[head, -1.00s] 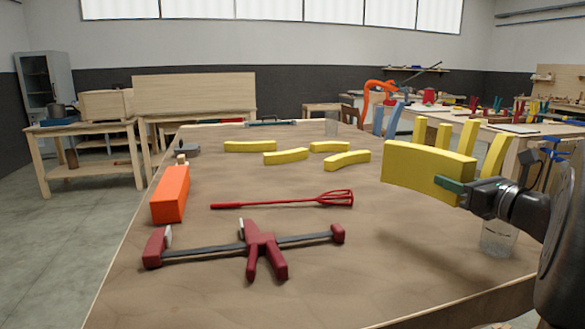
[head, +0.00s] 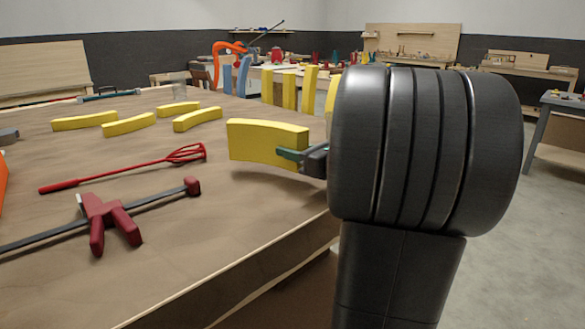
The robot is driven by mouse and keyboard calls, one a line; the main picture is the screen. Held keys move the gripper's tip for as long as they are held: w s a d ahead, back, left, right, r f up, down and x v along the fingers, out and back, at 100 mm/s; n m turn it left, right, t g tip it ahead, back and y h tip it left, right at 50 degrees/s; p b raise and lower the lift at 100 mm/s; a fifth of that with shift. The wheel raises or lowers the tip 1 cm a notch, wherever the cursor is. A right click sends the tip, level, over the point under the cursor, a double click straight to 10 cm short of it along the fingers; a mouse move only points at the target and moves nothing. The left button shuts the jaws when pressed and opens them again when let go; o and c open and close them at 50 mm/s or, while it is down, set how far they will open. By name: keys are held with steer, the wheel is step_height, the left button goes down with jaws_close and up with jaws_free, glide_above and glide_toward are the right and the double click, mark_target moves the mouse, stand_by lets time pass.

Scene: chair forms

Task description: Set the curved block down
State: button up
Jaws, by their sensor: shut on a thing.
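A yellow curved block (head: 266,141) is held by my gripper (head: 290,154), whose green-tipped finger lies against the block's right end. The block seems to be a little above the brown tabletop (head: 235,205), with a shadow below it. The other finger is hidden behind the block, and my dark arm covers much of the right side. Similar yellow curved blocks lie flat on the table: one at left (head: 85,121), one in the middle (head: 129,125), one behind (head: 178,109) and one nearer my gripper (head: 198,119).
A red whisk (head: 130,170) and a red bar clamp (head: 107,219) lie left of the held block. Several yellow pieces (head: 289,90) stand upright behind it. An orange block (head: 2,178) is cut off at the left edge. Bare tabletop lies in front of the held block.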

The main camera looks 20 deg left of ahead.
mark_target(294, 164)
steer(key=shift+f+b, duration=0.45)
steer(key=shift+f, duration=1.2)
steer(key=shift+f, duration=0.2)
steer(key=o, duration=1.3)
steer(key=shift+c, duration=0.2)
steer(key=shift+r, duration=0.2)
steer(key=shift+s+d, duration=0.15)
steer(key=shift+d, duration=0.3)
steer(key=p+v, duration=0.2)
steer(key=v, duration=0.9)
